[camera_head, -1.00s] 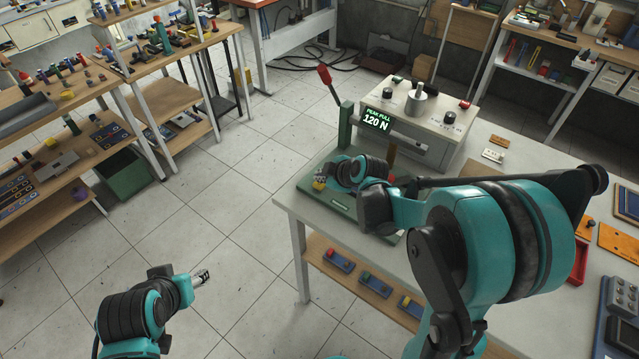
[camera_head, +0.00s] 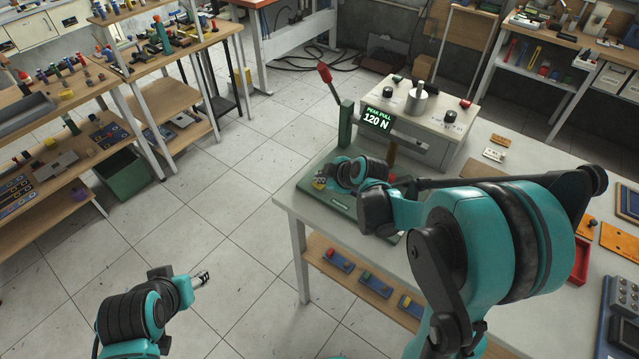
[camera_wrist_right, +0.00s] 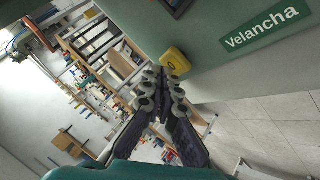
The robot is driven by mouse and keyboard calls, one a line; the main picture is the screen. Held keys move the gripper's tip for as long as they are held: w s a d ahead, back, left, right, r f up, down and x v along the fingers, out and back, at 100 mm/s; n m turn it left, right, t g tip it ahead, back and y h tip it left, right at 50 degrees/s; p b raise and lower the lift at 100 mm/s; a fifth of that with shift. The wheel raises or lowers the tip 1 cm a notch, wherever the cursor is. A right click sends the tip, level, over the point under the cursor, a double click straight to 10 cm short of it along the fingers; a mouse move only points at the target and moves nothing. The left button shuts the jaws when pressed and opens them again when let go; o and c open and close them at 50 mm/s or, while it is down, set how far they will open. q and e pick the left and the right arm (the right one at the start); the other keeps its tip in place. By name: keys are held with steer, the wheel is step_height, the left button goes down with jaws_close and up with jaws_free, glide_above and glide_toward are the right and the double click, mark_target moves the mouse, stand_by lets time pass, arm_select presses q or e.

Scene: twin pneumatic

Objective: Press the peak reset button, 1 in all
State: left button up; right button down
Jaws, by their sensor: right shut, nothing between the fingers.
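A green pull-test fixture (camera_head: 310,186) stands at the table's near-left corner, with a display (camera_head: 377,120) reading "PEAK PULL 120 N". A yellow button (camera_head: 319,186) with a small dark mark sits at its left end, partly hidden by my right gripper (camera_head: 321,178). In the right wrist view the yellow button (camera_wrist_right: 176,60) is on the green face, just beyond the fingertips of my right gripper (camera_wrist_right: 161,77). The fingers are shut and empty. I cannot tell whether they touch the button. My left gripper (camera_head: 203,278) hangs over the floor, far from the table; its jaws are too small to judge.
A red-knobbed lever (camera_head: 325,74) rises from a green post behind my right gripper. A grey box (camera_head: 435,122) with black knobs stands behind the fixture. Shelves (camera_head: 175,95) with small parts are at the left.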

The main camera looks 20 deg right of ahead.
mark_target(321, 185)
steer(key=shift+f+b, duration=0.45)
stand_by(0.6)
steer(key=shift+r, duration=0.15)
steer(key=shift+r+p, duration=0.75)
step_height(321, 185, up, 5)
steer(key=p, duration=0.4)
steer(key=shift+r, duration=0.1)
stand_by(0.8)
